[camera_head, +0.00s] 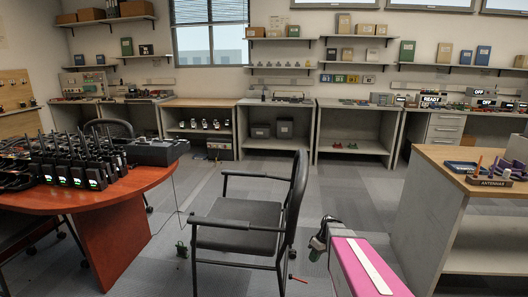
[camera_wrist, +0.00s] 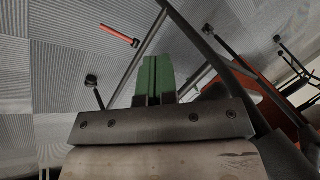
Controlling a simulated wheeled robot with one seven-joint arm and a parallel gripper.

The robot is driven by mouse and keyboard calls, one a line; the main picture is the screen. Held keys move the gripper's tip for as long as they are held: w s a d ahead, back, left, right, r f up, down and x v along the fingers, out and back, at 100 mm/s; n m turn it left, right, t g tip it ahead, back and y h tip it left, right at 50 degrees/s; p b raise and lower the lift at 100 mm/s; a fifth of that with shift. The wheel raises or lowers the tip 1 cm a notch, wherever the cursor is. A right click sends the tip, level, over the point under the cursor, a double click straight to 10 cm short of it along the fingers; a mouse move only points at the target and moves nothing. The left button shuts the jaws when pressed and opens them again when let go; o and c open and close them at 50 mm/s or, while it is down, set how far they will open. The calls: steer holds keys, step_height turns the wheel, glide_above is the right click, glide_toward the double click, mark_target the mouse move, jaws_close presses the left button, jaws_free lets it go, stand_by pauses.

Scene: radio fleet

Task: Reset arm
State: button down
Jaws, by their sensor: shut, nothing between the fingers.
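My gripper (camera_wrist: 153,70) shows in the wrist view as two green fingers pressed together, with nothing between them. It points toward the grey floor, among dark chair legs. In the head view, part of my arm reaches in low at the right of the black armchair (camera_head: 238,238); the fingertips are too small there to read clearly. A red stick (camera_wrist: 120,36) lies on the floor beyond the fingers, and it also shows near the chair's foot in the head view (camera_head: 298,279).
A round red table (camera_head: 135,183) with several radios stands left. A wood-topped counter (camera_head: 450,164) stands right.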

steer(key=s+a+r+m+t+h, duration=0.2)
steer(key=s+a+r+m+h, duration=0.2)
steer(key=s+r+m, duration=0.45)
steer(key=w+d+f+g+y, duration=0.15)
steer(key=w+d+f, duration=0.25)
steer(key=w+f, duration=0.7)
steer(key=w+d+f+g+y, duration=0.15)
steer(key=w+d+f, duration=0.25)
steer(key=w+f, duration=0.7)
glide_toward(299, 280)
steer(key=w+d+f, duration=0.2)
steer(key=w+f, duration=0.1)
steer(key=f, duration=0.2)
steer(key=shift+m+t+y, duration=0.25)
steer(key=shift+t+y, duration=0.15)
steer(key=s+f, duration=0.1)
steer(key=s+a+f, duration=0.1)
steer(key=s, duration=0.1)
steer(key=shift+s+a+f, duration=0.1)
steer(key=shift+a+f, duration=0.1)
steer(key=shift+f, duration=0.2)
steer(key=shift+x, duration=0.95)
steer(key=shift+s+d+f, duration=0.1)
steer(key=shift+s, duration=0.05)
